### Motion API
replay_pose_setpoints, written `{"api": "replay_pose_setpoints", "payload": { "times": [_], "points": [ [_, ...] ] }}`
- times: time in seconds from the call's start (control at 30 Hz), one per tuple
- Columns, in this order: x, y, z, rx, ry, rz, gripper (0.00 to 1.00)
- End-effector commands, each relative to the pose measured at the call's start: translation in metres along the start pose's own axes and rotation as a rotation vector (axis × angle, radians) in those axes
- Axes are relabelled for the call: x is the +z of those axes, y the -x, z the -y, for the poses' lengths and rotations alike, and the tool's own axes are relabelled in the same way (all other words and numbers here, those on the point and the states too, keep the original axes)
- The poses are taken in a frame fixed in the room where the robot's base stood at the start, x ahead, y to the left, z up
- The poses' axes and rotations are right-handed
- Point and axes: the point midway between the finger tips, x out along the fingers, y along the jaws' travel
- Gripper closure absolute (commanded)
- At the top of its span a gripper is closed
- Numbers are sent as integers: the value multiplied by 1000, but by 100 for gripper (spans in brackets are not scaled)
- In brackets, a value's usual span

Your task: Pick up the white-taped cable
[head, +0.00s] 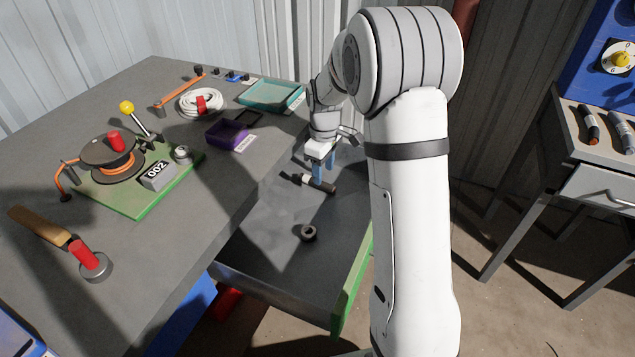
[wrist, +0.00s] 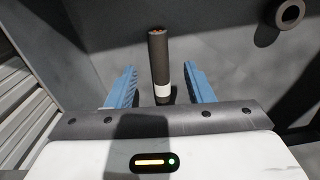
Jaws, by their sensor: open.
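The white-taped cable (head: 318,183) is a short dark cylinder with a white band, lying in the open grey drawer (head: 270,262) under the workbench. In the wrist view the cable (wrist: 159,60) shows a copper-coloured cut end and its white band lower down. My gripper (head: 324,168) is over the cable in the drawer. In the wrist view my gripper (wrist: 160,88) is open, with one blue finger on each side of the cable and a gap on both sides.
A grey ring (head: 308,233) lies in the drawer near the cable. On the bench (head: 225,215) above are a purple tray (head: 228,133), a teal tray (head: 272,95) and a cable reel on a green board (head: 150,200). A side table at right holds two more cable pieces (head: 588,123).

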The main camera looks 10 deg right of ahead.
Motion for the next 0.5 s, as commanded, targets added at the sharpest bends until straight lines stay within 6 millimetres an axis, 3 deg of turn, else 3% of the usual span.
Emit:
{"api": "replay_pose_setpoints", "payload": {
  "times": [0.27, 0.5],
  "points": [
    [-2, -41, -2, -3, -8, 2, 53],
    [-2, -46, -3, 0, -10, 0, 53]
  ]
}}
